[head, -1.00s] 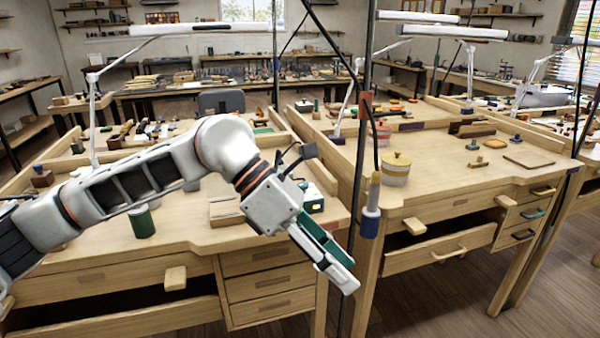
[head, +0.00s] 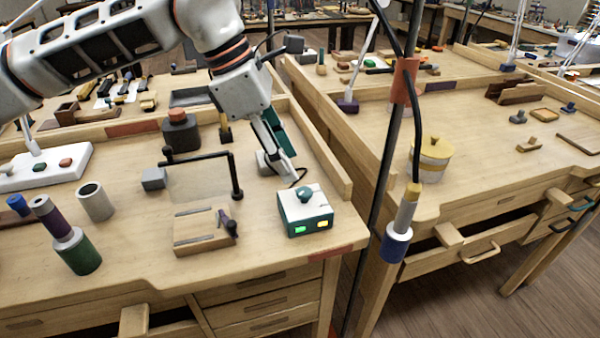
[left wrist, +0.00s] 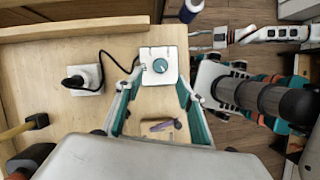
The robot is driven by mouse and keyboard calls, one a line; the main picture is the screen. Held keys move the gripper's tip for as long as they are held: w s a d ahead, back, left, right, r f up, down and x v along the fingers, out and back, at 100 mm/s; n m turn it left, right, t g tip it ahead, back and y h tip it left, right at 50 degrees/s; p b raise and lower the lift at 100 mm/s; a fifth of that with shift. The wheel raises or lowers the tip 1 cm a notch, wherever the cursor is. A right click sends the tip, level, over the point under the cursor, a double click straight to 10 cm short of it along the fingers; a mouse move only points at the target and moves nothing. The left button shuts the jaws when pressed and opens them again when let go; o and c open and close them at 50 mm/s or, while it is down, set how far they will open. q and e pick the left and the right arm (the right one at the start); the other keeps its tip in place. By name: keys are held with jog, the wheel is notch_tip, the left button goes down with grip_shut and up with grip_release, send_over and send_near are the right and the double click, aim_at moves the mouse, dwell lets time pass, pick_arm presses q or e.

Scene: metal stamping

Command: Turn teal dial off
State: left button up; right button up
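The teal dial (head: 305,193) sits on the white top of a small teal and white box (head: 306,214) near the bench's front right corner. Two lamps, green and yellow-green, glow on its front. In the left wrist view the round dial (left wrist: 160,65) is seen from above, on the box's white top (left wrist: 147,53). My left gripper (head: 284,172) is behind and above the box in the head view. In the wrist view its fingers (left wrist: 158,88) are spread apart, empty, toward either side of the box. What seems to be my right gripper (left wrist: 215,38) shows small at the wrist view's right.
A white socket block (left wrist: 86,78) with a black plug and cable lies beside the box. A wooden block (head: 203,232), a black bent-rod stand (head: 237,175) and a grey cup (head: 95,202) stand left. A dark upright pole (head: 385,165) rises right of the bench.

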aim_at(304, 190)
pick_arm(q)
jog(key=x, duration=0.7)
jog(key=shift+r, duration=0.1)
grip_shut()
